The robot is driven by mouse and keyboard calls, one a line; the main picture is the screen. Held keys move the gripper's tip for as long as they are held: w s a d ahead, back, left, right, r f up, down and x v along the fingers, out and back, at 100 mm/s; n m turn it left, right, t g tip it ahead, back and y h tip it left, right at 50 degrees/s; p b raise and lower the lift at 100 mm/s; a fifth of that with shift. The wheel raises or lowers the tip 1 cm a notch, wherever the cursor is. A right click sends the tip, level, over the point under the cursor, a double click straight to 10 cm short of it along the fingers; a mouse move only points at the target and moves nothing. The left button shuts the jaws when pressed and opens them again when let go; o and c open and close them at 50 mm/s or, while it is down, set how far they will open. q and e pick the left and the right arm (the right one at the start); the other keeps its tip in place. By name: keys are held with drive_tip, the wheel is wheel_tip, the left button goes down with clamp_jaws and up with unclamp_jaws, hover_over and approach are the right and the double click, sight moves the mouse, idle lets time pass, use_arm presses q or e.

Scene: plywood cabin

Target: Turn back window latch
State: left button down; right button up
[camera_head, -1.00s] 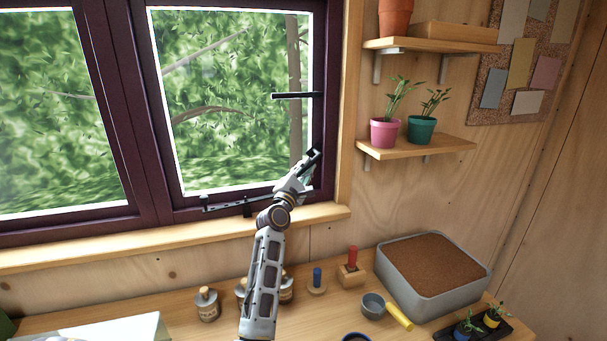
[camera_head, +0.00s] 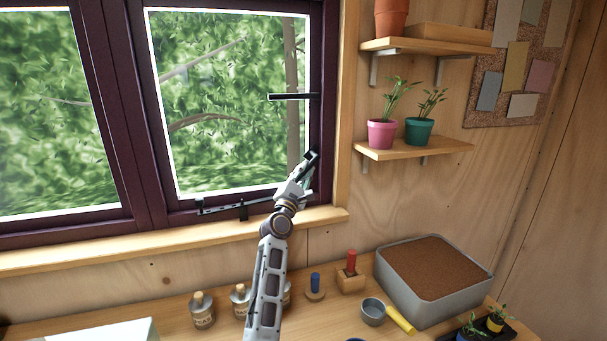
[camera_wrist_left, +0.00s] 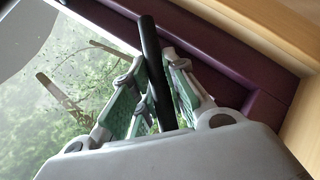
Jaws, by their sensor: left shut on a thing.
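A black latch handle (camera_head: 312,155) sits low on the right side of the right window's purple frame (camera_head: 319,60). My left gripper (camera_head: 307,165) is at it, near the frame's lower right corner. In the left wrist view, the dark rod of the handle (camera_wrist_left: 151,50) stands between the two green-padded fingers (camera_wrist_left: 155,100), which are shut on it; its rounded end sticks out past them. The fingers hide part of the handle. A second black latch handle (camera_head: 293,97) lies level higher on the same frame side, its free end over the glass. My right gripper is not in view.
A black stay bar (camera_head: 222,208) runs along the window's bottom, left of my gripper. The wooden sill (camera_head: 165,234) is below. Shelves with potted plants (camera_head: 415,150) are to the right. The bench holds bottles, a scoop (camera_head: 373,311) and a grey soil tray (camera_head: 390,291).

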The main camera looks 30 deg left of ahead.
use_arm(q)
drive_tip(key=c, duration=1.4)
unclamp_jaws()
drive_tip(key=shift+f, duration=0.1)
drive_tip(key=shift+c, duration=0.2)
drive_tip(key=shift+s+d+f, duration=0.1)
drive_tip(key=shift+s+f, duration=0.1)
drive_tip(key=shift+s, duration=0.25)
drive_tip(key=shift+v, duration=5.45)
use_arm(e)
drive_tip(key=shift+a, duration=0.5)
